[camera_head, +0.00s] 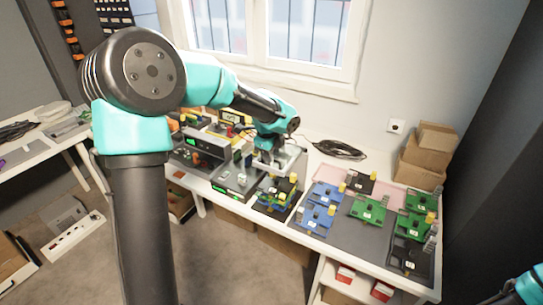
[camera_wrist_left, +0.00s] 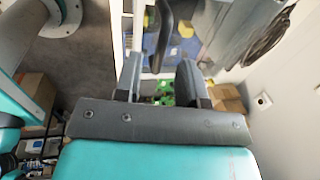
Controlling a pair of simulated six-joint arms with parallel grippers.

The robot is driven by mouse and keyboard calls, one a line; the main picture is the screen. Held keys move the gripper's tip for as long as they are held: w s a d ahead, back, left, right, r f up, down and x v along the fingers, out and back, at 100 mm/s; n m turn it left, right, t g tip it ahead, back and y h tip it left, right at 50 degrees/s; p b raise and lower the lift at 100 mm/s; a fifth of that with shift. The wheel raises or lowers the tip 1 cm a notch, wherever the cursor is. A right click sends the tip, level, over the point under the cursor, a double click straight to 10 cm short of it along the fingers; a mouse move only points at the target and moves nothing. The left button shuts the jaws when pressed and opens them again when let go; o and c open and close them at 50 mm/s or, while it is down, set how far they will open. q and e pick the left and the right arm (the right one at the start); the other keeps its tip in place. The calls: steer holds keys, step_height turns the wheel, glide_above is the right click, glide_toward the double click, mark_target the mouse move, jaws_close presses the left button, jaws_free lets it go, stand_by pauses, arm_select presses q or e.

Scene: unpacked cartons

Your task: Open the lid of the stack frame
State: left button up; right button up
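My left arm comes in from the left, and its gripper (camera_head: 268,158) is over the middle of the workbench, at a grey frame-like device (camera_head: 290,160). This looks like the stack frame, though my arm partly covers it and I cannot tell its lid state. In the left wrist view the two fingers of my left gripper (camera_wrist_left: 160,82) stand apart with a gap between them. A dark curved bar, perhaps a handle (camera_wrist_left: 163,35), shows beyond the gap; I cannot tell whether it touches the fingers. Only a teal part of my right arm shows at the lower right corner; its gripper is out of view.
Left of the frame stand grey devices with green lights (camera_head: 234,182). Several blue and green circuit boards (camera_head: 369,209) lie to the right. Cardboard boxes (camera_head: 424,155) and a black cable coil (camera_head: 340,150) are at the back.

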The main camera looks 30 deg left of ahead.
arm_select(q)
steer(key=shift+w+f, duration=0.15)
steer(key=shift+f, duration=0.65)
steer(key=shift+c, duration=0.3)
jaws_close()
